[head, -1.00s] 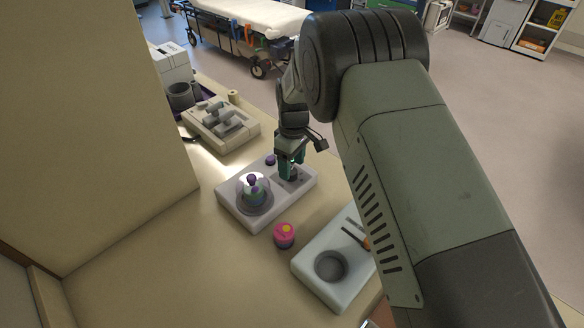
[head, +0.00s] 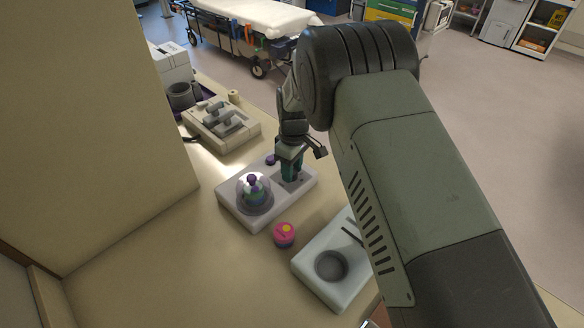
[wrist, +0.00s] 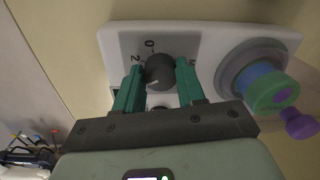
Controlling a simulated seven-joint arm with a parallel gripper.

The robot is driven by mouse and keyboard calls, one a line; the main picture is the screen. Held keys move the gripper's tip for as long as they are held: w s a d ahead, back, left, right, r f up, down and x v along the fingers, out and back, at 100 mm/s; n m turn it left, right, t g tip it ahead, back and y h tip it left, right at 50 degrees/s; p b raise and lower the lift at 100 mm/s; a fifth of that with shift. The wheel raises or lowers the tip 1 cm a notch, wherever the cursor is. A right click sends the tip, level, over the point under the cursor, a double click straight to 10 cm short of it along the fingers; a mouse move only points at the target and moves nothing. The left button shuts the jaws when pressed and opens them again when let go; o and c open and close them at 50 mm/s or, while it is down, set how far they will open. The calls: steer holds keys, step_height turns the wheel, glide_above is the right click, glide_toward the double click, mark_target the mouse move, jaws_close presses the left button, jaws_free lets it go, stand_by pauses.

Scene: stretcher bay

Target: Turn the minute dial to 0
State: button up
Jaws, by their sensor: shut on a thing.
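The minute dial is a dark round knob (wrist: 160,72) on a light panel (wrist: 215,40) in the wrist view. Printed marks, among them a 0, stand around it. A pale pointer mark on the knob faces the lower left of that view, away from the 0. My gripper (wrist: 160,78) has its teal fingers shut on the knob, one on each side. In the head view my gripper (head: 291,178) reaches down onto the right part of the same panel (head: 226,203), and its fingers hide the dial there.
A clear dome (head: 242,191) with purple and green parts inside sits on the panel's left. A pink pot (head: 284,236) stands in front, beside a white tray (head: 310,285) with a round dark well. A beige block (head: 240,141) lies behind. The front-left counter is clear.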

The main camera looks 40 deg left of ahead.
steer(key=m, duration=0.4)
steer(key=shift+m, duration=0.3)
steer(key=m, duration=0.4)
steer(key=shift+s+m+y, duration=0.1)
steer(key=shift+m+y, duration=0.2)
steer(key=m, duration=0.4)
steer(key=shift+s+m, duration=0.1)
steer(key=shift+m, duration=2.2)
steer(key=o, duration=1.1)
steer(key=shift+c, duration=0.2)
steer(key=shift+t, duration=0.3)
